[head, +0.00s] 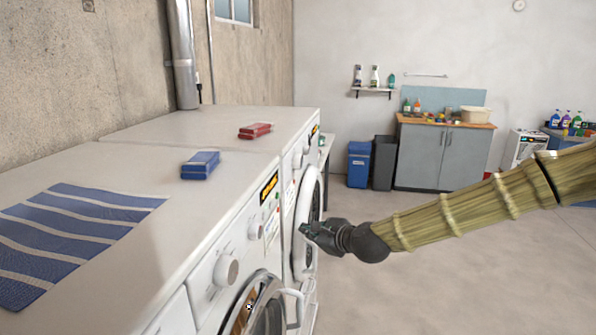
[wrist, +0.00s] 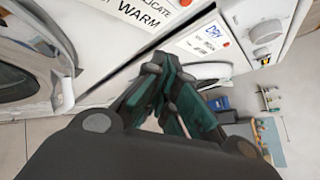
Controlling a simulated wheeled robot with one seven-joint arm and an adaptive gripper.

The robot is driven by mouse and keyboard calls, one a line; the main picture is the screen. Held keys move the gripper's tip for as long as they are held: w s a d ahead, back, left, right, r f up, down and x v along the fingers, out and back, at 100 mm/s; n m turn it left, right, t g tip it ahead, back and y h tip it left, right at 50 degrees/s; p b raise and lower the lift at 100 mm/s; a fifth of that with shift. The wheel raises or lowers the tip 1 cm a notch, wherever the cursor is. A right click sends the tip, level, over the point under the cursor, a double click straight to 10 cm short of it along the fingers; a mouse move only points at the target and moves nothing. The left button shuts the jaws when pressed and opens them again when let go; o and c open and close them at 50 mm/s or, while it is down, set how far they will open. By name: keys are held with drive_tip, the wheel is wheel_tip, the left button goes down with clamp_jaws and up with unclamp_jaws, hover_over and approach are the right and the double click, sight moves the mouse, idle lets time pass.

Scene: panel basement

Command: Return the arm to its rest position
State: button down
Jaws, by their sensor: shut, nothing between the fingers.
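My gripper (head: 308,231) is at the end of my arm, which reaches in from the right in the head view. It is in front of the white machines, close to the round door (head: 307,222) of the farther one. In the wrist view my gripper (wrist: 163,72) shows its dark green fingers with the tips together and nothing between them. Whether it touches the machine front cannot be told.
The nearer machine's door (head: 262,303) has a handle sticking out. Bins and a grey cabinet (head: 443,156) stand at the back. The floor (head: 450,270) is clear.

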drive_tip(key=s+d+f+n+g+h, duration=0.1)
drive_tip(key=s+d+f+n+g, duration=0.15)
drive_tip(key=s+f, duration=0.7)
drive_tip(key=s+d+f+n+g+h+b, duration=0.15)
drive_tip(key=s+f+n, duration=0.35)
drive_tip(key=f, duration=0.8)
drive_tip(key=s+d+f+n+g+h+p, duration=0.1)
drive_tip(key=s+f+n+g, duration=0.15)
drive_tip(key=s+f, duration=0.75)
drive_tip(key=s+d+f+n+g+h, duration=0.1)
drive_tip(key=s+d+f+n, duration=0.2)
drive_tip(key=s, duration=0.5)
drive_tip(key=s+d+f+n+g+h+b, duration=0.1)
drive_tip(key=s+d+f+n, duration=0.3)
drive_tip(key=s, duration=0.5)
drive_tip(key=s+d+f+n+g+h, duration=0.2)
drive_tip(key=s+d+f+n, duration=0.2)
drive_tip(key=s+d+f, duration=0.3)
drive_tip(key=shift+s+d, duration=0.8)
drive_tip(key=shift+d, duration=0.25)
